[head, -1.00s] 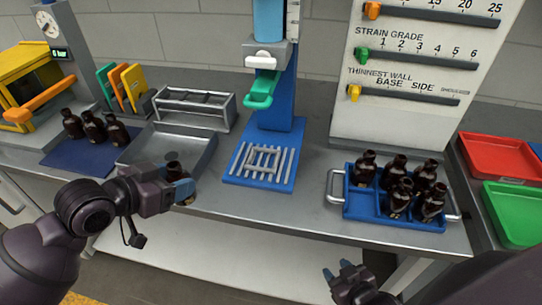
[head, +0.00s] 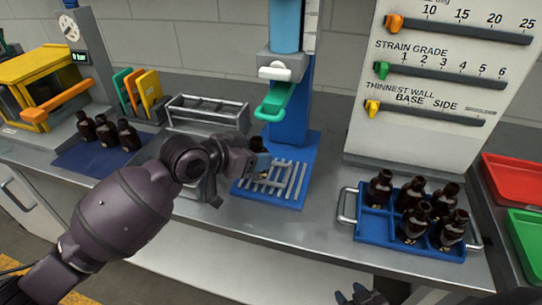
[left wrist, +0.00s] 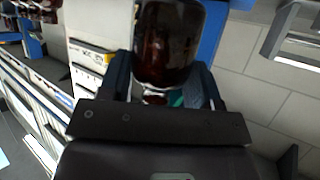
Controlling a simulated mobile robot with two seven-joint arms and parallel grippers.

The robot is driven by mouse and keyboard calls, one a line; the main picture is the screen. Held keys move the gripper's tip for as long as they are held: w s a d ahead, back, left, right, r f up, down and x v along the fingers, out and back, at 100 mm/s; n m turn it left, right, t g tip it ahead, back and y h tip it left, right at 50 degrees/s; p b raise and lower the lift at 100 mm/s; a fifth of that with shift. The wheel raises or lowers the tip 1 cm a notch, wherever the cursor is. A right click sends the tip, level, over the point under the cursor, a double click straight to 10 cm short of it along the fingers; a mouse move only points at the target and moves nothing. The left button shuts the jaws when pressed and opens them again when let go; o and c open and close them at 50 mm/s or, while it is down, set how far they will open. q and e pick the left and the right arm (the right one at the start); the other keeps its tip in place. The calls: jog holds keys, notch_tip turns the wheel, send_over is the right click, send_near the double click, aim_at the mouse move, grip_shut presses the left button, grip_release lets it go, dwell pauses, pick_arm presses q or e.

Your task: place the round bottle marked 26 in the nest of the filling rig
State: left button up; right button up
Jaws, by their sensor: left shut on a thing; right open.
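My left gripper (head: 262,161) is shut on a dark amber bottle (left wrist: 168,48), which fills the top middle of the left wrist view between the two fingers. In the head view the gripper is over the left rear of the blue base of the filling rig (head: 293,115), and the arm hides most of the bottle. No number is readable on the bottle. The nest, a metal frame on slats (head: 279,184), is partly hidden by the gripper. I cannot tell if the bottle touches it. My right gripper (head: 361,296) is open at the bottom edge, away from the rig.
A blue tray (head: 373,224) with several amber bottles stands to the right. More bottles (head: 107,131) stand on a blue mat (head: 84,158) at left. A metal rack (head: 207,112) is behind my left arm.

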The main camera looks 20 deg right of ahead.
pick_arm(q)
jog(key=shift+f+b+x, duration=0.2)
jog(key=shift+x, duration=1.3)
jog(key=shift+f+b+x, duration=0.15)
jog(key=shift+f+x, duration=0.05)
jog(key=shift+x, duration=1.3)
jog(key=shift+a+f, duration=0.15)
jog(key=shift+a, duration=0.05)
jog(key=o, duration=1)
jog(key=shift+c, duration=0.2)
jog(key=p+v, duration=0.1)
jog(key=v, duration=1.1)
jog(key=shift+s, duration=0.1)
